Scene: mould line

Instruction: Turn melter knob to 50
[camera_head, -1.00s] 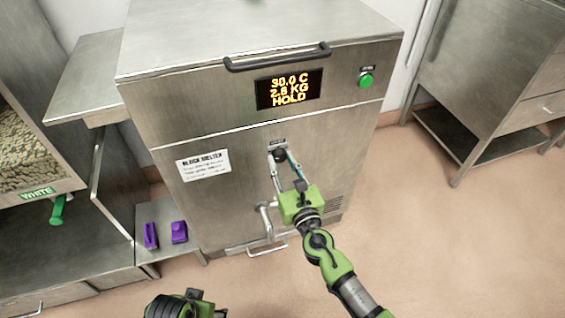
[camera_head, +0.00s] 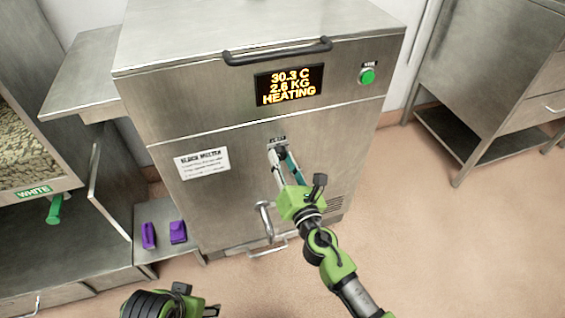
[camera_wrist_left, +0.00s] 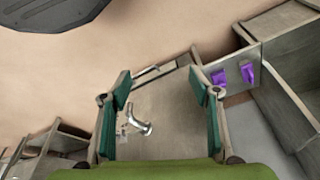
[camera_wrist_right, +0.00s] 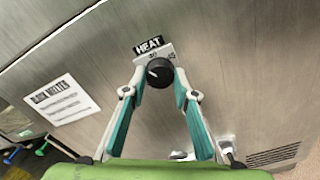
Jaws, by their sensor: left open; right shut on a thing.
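The block melter (camera_head: 230,120) is a steel cabinet whose display (camera_head: 289,86) reads 30.3 C, 2.6 KG, HEATING. Its round black knob (camera_wrist_right: 159,72) sits below the HEAT label (camera_wrist_right: 149,45) in the right wrist view. A scale behind the knob is partly hidden and its figures are small. My right gripper (camera_wrist_right: 158,80) is shut on the knob, a fingertip at each side; in the head view it hides the knob. My left gripper (camera_wrist_left: 160,85) is open and empty, away from the knob; in the head view only its wrist part shows at the bottom edge.
A tap-like spout (camera_head: 264,218) and a lower handle (camera_head: 266,249) stick out below the knob. A black lid handle (camera_head: 278,51) and green button (camera_head: 367,76) are higher up. Purple items (camera_head: 178,232) lie on a low shelf at left. Floor is clear at right.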

